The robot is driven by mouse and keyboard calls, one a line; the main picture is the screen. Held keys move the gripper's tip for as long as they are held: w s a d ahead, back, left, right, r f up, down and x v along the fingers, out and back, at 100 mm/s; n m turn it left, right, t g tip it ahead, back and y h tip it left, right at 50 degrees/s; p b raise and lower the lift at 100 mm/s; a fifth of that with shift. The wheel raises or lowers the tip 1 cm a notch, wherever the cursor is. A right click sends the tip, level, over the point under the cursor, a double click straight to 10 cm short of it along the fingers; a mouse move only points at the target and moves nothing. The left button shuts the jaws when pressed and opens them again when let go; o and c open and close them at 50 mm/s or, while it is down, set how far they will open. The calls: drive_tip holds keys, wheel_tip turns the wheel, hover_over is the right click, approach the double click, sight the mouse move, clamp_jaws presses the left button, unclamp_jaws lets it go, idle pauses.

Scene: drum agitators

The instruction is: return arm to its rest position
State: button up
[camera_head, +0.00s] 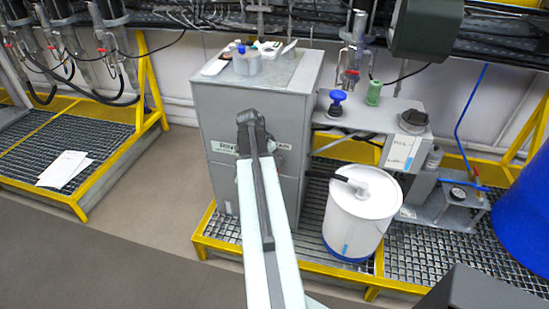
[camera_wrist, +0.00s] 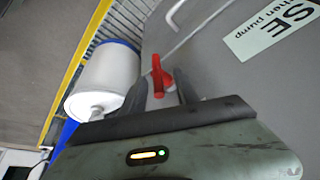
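My arm reaches forward in the head view, and its end (camera_head: 252,135) is in front of the grey cabinet (camera_head: 222,105). In the wrist view my gripper (camera_wrist: 164,77) has its two dark fingers apart, pointing at the grey cabinet face (camera_wrist: 225,75). A red handle (camera_wrist: 157,70) shows between the fingertips, with a small gap on either side. I cannot tell whether a finger touches it. In the head view the arm hides the handle.
A white drum (camera_head: 355,225) stands right of the arm on yellow-edged grating (camera_head: 300,262); it also shows in the wrist view (camera_wrist: 105,75). A blue drum (camera_head: 525,205) is at far right. Papers (camera_head: 65,169) lie on the left grating. The floor (camera_head: 150,225) left of the arm is clear.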

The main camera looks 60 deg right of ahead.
drive_tip(key=p+v, duration=0.1)
drive_tip(key=v, duration=0.1)
drive_tip(key=shift+w+a+r, duration=0.1)
drive_tip(key=shift+a+r, duration=0.1)
drive_tip(key=shift+r, duration=0.15)
